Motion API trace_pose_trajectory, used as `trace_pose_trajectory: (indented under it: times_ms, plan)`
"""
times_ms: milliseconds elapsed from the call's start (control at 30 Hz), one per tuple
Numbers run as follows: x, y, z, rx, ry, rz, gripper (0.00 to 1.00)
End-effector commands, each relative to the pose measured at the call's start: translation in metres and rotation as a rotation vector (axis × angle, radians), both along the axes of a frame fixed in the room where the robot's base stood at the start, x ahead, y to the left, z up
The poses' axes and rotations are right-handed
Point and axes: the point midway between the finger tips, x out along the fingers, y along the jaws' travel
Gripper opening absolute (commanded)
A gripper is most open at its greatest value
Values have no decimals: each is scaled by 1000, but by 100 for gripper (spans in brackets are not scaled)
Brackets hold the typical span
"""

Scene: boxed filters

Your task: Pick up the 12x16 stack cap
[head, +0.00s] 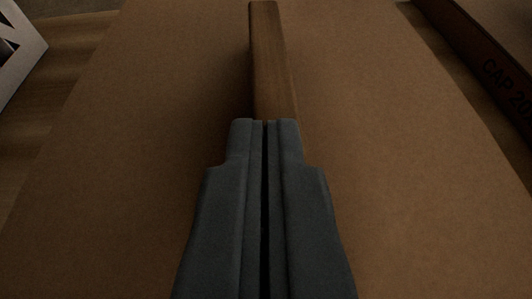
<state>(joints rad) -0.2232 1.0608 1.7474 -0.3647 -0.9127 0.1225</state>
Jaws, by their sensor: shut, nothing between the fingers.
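A large flat brown cardboard surface (400,150) fills most of the head view; it looks like the top of a box, and no size label shows on it. A narrow wooden bar (270,60) stands out from it at the top middle, just beyond my fingertips. My gripper (265,122) is at the centre, shut with its two dark fingers together and nothing between them. The fingers hide the near end of the bar. I cannot tell whether they touch the bar or whether this is the 12x16 stack cap.
Another brown box (490,65) at the top right carries partly cut-off lettering that starts with "CAP 20". A white object with dark openings (20,45) is at the top left edge. A wooden surface (70,65) shows between it and the cardboard.

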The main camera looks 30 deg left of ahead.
Motion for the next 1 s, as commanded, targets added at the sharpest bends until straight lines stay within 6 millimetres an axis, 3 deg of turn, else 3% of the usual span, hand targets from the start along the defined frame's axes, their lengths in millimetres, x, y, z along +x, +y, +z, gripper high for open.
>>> trace_pose_trajectory:
  times_ms: [33,333,833,1000]
  plan:
    - [-9,-4,-9,-6,16,-1,0]
    - [-11,-5,-11,-7,20,0,0]
    - [-5,-1,7,-7,21,-2,0]
    - [-28,-15,8,-6,19,-3,0]
